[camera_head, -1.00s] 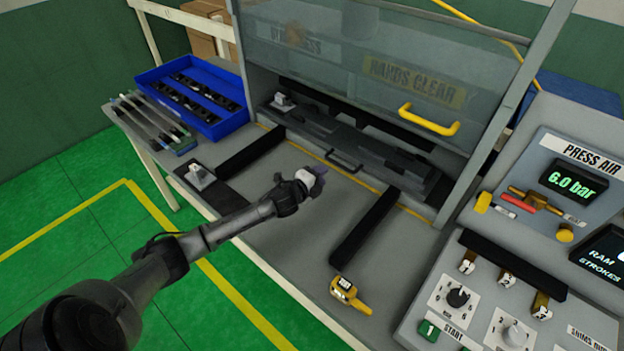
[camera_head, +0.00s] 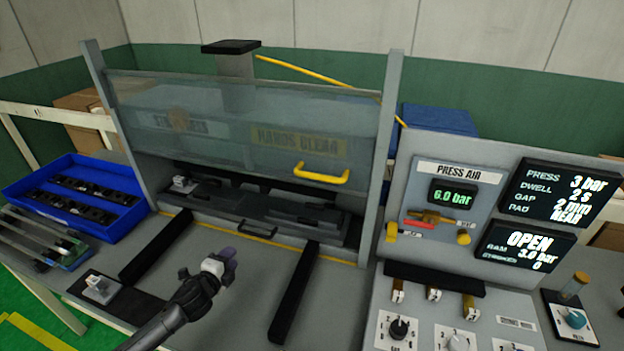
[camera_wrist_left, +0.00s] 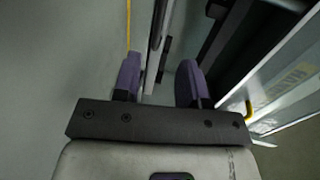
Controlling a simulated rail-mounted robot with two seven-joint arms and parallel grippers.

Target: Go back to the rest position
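My left gripper (camera_head: 226,258) is over the grey bench top between the two black rails, in front of the press. In the left wrist view its two purple fingers (camera_wrist_left: 160,80) stand apart with nothing between them, so it is open and empty. In the head view the arm comes up from the bottom edge, left of the middle. My right gripper is not in view.
The press has a raised clear guard (camera_head: 240,125) with a yellow handle (camera_head: 321,174). Black rails (camera_head: 155,247) and (camera_head: 294,292) lie on the bench. A blue tray (camera_head: 75,195) of dark parts stands left. A control panel (camera_head: 440,245) stands right.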

